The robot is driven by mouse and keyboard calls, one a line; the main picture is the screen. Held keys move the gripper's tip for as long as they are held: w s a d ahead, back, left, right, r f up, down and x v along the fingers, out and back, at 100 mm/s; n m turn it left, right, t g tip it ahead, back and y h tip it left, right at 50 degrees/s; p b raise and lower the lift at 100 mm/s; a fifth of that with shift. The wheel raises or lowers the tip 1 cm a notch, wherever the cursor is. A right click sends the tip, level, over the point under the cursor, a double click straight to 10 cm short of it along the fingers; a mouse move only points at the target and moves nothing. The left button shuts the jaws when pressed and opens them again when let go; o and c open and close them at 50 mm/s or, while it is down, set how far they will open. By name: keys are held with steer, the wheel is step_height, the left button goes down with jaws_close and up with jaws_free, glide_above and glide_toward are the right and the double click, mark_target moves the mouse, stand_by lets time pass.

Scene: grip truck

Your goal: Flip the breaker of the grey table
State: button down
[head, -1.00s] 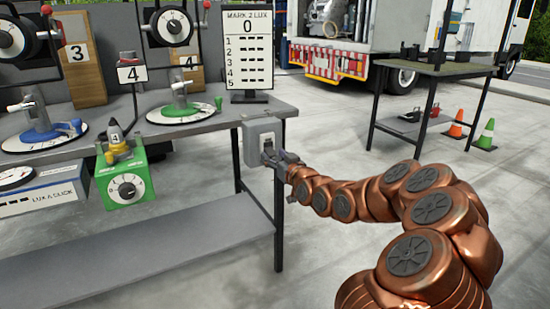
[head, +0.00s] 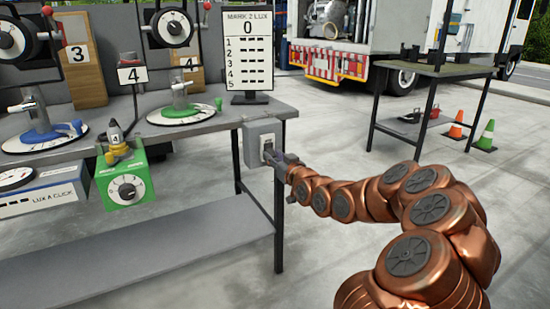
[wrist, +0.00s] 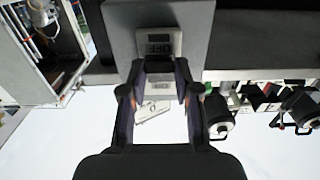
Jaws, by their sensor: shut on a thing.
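The breaker is a grey box (head: 257,130) with a pale switch plate, mounted on the right end of the grey table (head: 284,107). In the wrist view the switch plate (wrist: 168,42) shows straight ahead with dark markings, upside down. My gripper (head: 272,158) reaches the front of the box from the right. In the wrist view my gripper (wrist: 159,68) has its two fingers on either side of the breaker's switch and is shut on it. The fingers partly hide the switch, so its exact position is unclear.
A scoreboard (head: 247,50) stands above the breaker. A second table (head: 440,70), cones and a truck are behind at right. The floor around my arm is clear.

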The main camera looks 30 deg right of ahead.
mark_target(269, 150)
steer(key=shift+r, duration=0.1)
steer(key=r+g+p, duration=0.1)
steer(key=p, duration=0.2)
steer(key=shift+s+r+g+p, duration=0.1)
steer(key=shift+r+g+p, duration=0.1)
steer(key=shift+g+p, duration=0.15)
steer(key=r+g+p, duration=0.1)
steer(key=p, duration=0.2)
steer(key=g+p, duration=0.2)
steer(key=p, duration=0.2)
steer(key=shift+r, duration=0.4)
steer(key=g+p, duration=0.1)
steer(key=p, duration=0.1)
steer(key=g+p, duration=0.1)
steer(key=p, duration=0.1)
steer(key=r+g+p, duration=0.1)
steer(key=p, duration=0.1)
steer(key=shift+w+g+y, duration=0.35)
steer(key=shift+y, duration=0.05)
steer(key=g+p, duration=0.1)
steer(key=p, duration=0.1)
steer(key=g+p, duration=0.1)
steer(key=p, duration=0.1)
steer(key=shift+w+r+g, duration=0.15)
steer(key=shift+w+g, duration=0.15)
steer(key=shift+g, duration=0.1)
steer(key=c, duration=0.8)
jaws_free()
steer(key=shift+c, duration=0.2)
